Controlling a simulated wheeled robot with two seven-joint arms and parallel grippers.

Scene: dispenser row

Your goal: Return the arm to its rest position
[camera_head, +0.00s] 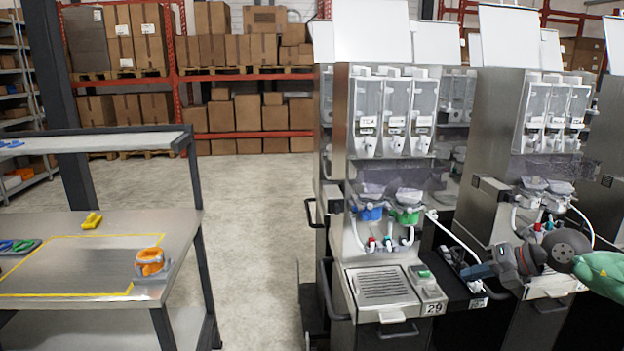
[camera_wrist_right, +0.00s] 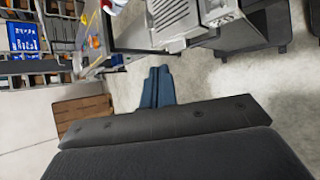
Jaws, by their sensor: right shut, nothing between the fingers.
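My right arm comes in from the right edge in the head view, with a green link and dark joints. My right gripper (camera_head: 470,271) points left, with its blue fingers in front of the dispenser row and right of the machine numbered 29 (camera_head: 385,290). In the right wrist view the blue fingers (camera_wrist_right: 157,88) lie closed together over bare floor, with nothing between them. A dispenser machine with a slotted drip grid (camera_wrist_right: 172,15) stands beyond the fingertips. My left gripper is not in view.
A second dispenser (camera_head: 495,150) stands close behind my right gripper. A steel table (camera_head: 70,265) at left holds an orange item (camera_head: 151,262) and a yellow item (camera_head: 92,220). Clear floor (camera_head: 255,220) lies between table and machines. Racks with cardboard boxes line the back.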

